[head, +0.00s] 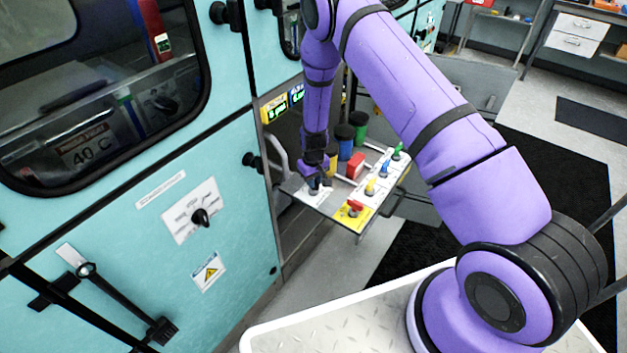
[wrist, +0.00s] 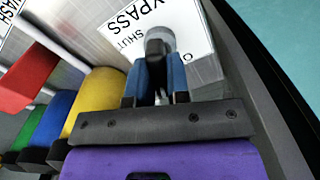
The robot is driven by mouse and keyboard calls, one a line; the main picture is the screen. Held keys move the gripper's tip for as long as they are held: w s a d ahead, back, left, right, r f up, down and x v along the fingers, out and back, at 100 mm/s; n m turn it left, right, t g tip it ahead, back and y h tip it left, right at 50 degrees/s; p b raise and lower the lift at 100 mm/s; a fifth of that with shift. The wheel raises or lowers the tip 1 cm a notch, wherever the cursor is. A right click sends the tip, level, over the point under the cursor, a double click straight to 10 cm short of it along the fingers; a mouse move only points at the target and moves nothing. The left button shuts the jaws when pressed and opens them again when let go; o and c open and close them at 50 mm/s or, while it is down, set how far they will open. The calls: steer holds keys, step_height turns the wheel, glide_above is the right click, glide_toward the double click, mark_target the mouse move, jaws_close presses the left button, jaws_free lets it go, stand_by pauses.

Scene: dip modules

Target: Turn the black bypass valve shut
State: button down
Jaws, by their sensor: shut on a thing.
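The black bypass valve (wrist: 160,40) stands on a white label plate (wrist: 124,38) in the wrist view. My gripper (wrist: 159,68) is shut on the valve's black handle, with one blue finger on each side. In the head view my gripper (head: 317,183) reaches down onto the plate (head: 309,196) at the left end of the small panel. The valve is mostly hidden there, and its exact angle is hard to tell.
The panel also carries a red-handled valve on a yellow plate (head: 352,219), yellow (head: 370,188), blue (head: 384,169) and green (head: 397,151) handles and a red block (head: 355,165). Dark-capped coloured cylinders (head: 345,143) stand behind. A teal cabinet (head: 235,150) rises close at left.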

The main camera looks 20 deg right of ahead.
steer(key=m, duration=1.3)
steer(key=shift+m, duration=0.3)
stand_by(0.3)
steer(key=c, duration=1.1)
jaws_free()
steer(key=shift+r, duration=0.1)
step_height(320, 180, up, 11)
steer(key=shift+f, duration=0.2)
